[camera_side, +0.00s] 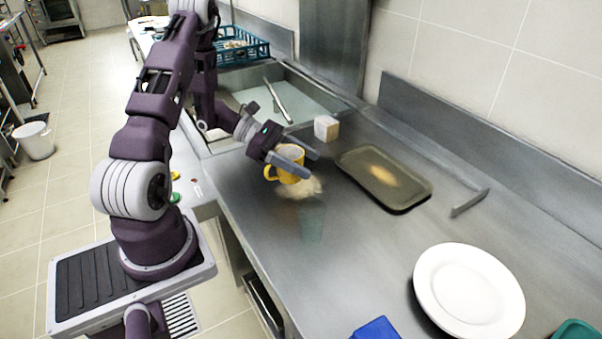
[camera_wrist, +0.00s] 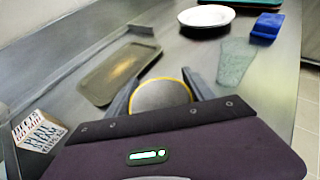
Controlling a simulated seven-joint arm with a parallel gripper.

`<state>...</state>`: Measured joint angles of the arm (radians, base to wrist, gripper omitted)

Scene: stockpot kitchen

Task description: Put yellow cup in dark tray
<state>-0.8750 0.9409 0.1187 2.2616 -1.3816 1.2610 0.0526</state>
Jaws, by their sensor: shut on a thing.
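The yellow cup (camera_side: 289,169) is between the fingers of my gripper (camera_side: 298,163), which is shut on it. In the wrist view the cup's rim and pale inside (camera_wrist: 160,95) show between the two fingers (camera_wrist: 162,100). In the side view the cup's handle points left, and I cannot tell whether its base is clear of the counter. The dark tray (camera_side: 385,180) lies flat on the counter to the right of the cup, with a tan patch on its surface. The tray also shows in the wrist view (camera_wrist: 98,88), left of the cup.
A small box (camera_side: 327,128) stands behind the cup, near the tray. A greenish translucent glass (camera_side: 313,222) is in front. A white plate (camera_side: 469,290) and a blue block (camera_side: 376,329) lie nearer the camera. A sink (camera_side: 308,98) is behind. A metal bar (camera_side: 469,203) lies by the wall.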

